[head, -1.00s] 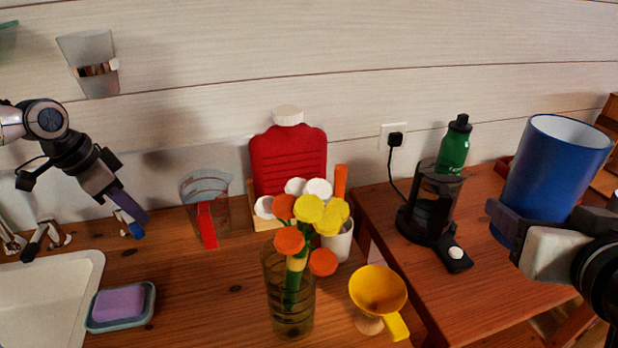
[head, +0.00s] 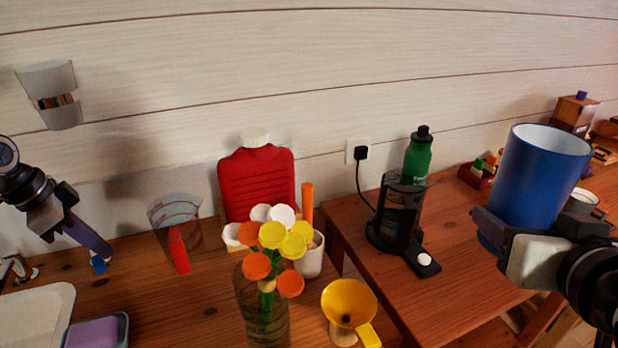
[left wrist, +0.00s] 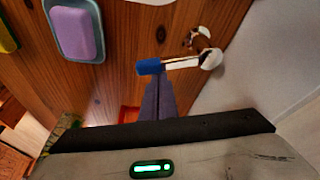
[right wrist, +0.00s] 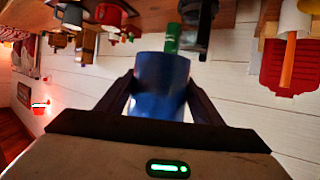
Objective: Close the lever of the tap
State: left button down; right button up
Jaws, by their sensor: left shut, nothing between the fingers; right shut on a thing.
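The tap (head: 18,270) is a chrome fitting at the far left of the head view, partly cut off. A blue-tipped bar (left wrist: 150,67) in the left wrist view joins a shiny fitting (left wrist: 208,58) and seems to be the tap's lever. Its blue end also shows in the head view (head: 99,265). My left gripper (head: 108,252) is shut and empty, its tips right beside the blue end; whether they touch I cannot tell. My right gripper (right wrist: 160,85) is shut on a blue cup (head: 537,180), held up over the right table.
A white sink (head: 35,310) and a soap dish (head: 123,335) with purple soap lie at lower left. A measuring cup (head: 190,225), a vase (head: 262,315) of flowers and a yellow funnel (head: 349,303) stand on the wooden counter. A coffee maker (head: 395,235) stands on the right table.

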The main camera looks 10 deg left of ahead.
pick_arm(q)
jog(key=shift+s+a+m, duration=0.25)
jog(key=shift+s+m, duration=0.15)
jog(key=shift+m, duration=0.1)
jog(key=shift+s+a, duration=0.6)
jog(key=shift+s, duration=0.05)
